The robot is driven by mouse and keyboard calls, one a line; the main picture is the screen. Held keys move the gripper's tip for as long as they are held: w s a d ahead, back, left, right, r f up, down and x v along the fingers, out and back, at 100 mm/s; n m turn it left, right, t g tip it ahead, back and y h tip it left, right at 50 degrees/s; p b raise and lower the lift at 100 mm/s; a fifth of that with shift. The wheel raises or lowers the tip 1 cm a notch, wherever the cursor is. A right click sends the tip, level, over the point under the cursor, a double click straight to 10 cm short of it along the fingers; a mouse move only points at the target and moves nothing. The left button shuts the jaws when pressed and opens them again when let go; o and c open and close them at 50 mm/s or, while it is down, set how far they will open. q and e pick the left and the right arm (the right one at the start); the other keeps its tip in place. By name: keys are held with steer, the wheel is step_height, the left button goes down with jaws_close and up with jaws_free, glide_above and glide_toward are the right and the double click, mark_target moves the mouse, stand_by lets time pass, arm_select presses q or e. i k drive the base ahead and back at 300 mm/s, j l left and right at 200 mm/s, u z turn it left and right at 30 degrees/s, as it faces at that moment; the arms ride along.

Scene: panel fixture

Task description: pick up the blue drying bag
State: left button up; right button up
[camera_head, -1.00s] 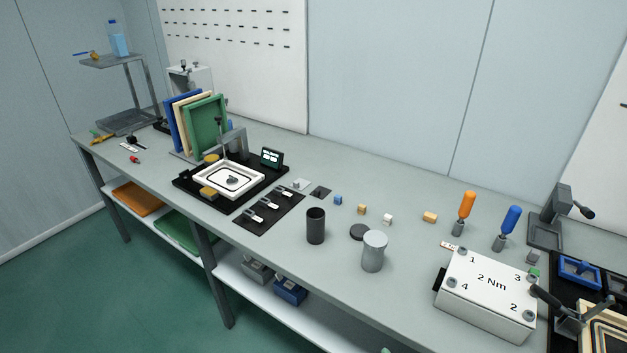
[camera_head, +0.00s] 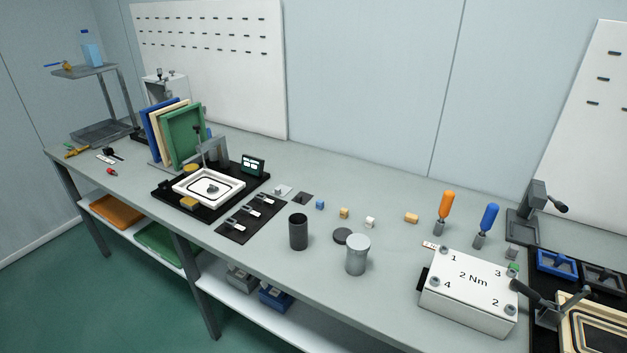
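A small blue block-like item (camera_head: 320,204), which looks like the blue drying bag, lies on the grey bench (camera_head: 300,174) near the middle of the view. It sits behind the dark open cylinder (camera_head: 298,232) and to the right of a small dark square plate (camera_head: 303,198). Nothing touches it. Neither of my grippers shows in the head view.
A yellowish block (camera_head: 343,213), a white one (camera_head: 370,222) and an orange one (camera_head: 411,218) lie to its right. A dark disc (camera_head: 343,236) and a grey canister (camera_head: 357,255) stand in front. A white "2 Nm" box (camera_head: 468,290) and two screwdrivers are farther right.

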mark_target(320, 204)
steer(key=z, duration=0.3)
steer(key=i+j+z, duration=0.1)
steer(key=j+z, duration=0.35)
steer(key=i+j+z, duration=0.1)
steer(key=j+z, duration=0.15)
steer(key=z, duration=0.15)
steer(key=j+z, duration=0.3)
steer(key=j, duration=1.55)
steer(key=k+z, duration=0.05)
